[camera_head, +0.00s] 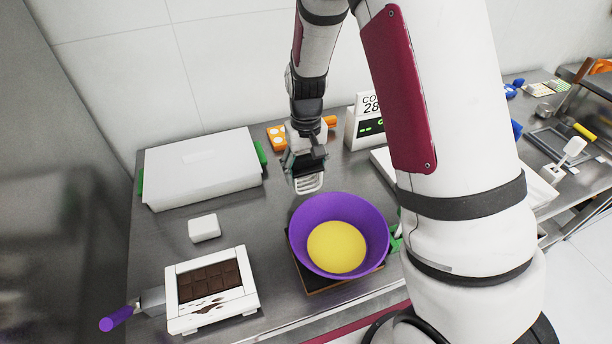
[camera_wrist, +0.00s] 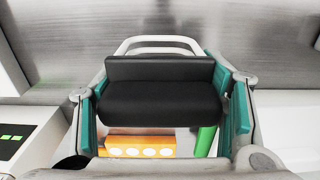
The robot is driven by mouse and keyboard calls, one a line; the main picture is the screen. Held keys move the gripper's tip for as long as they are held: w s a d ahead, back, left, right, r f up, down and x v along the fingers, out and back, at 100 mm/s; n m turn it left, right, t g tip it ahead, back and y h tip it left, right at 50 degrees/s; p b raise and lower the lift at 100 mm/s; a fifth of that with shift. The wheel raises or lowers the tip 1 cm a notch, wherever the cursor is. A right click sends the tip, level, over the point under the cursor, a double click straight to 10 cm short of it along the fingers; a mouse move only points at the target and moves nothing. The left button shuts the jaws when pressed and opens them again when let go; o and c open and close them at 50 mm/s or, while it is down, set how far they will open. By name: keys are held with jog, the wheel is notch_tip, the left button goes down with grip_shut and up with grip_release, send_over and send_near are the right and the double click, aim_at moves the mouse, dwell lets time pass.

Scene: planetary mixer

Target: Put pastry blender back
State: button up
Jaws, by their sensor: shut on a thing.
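My gripper (camera_head: 303,162) is shut on the pastry blender (camera_head: 309,184). In the wrist view the blender's black handle (camera_wrist: 160,98) lies crosswise between my two teal finger pads, with its pale metal loop beyond it. In the head view the blender hangs below my gripper, above the steel counter, just behind the purple bowl (camera_head: 379,224) of yellow contents. An orange block with white round spots (camera_head: 277,138) stands at the back near the wall, behind my gripper. It also shows below the handle in the wrist view (camera_wrist: 140,146). My gripper partly hides it.
A white lidded box (camera_head: 202,167) with green handles stands at the left. A digital scale display (camera_head: 370,125) is right of my gripper.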

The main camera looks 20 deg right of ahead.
aim_at(306, 177)
jog(key=shift+f, duration=1.4)
jog(key=o, duration=1.5)
jog(key=shift+f, duration=0.15)
jog(key=shift+o, duration=0.2)
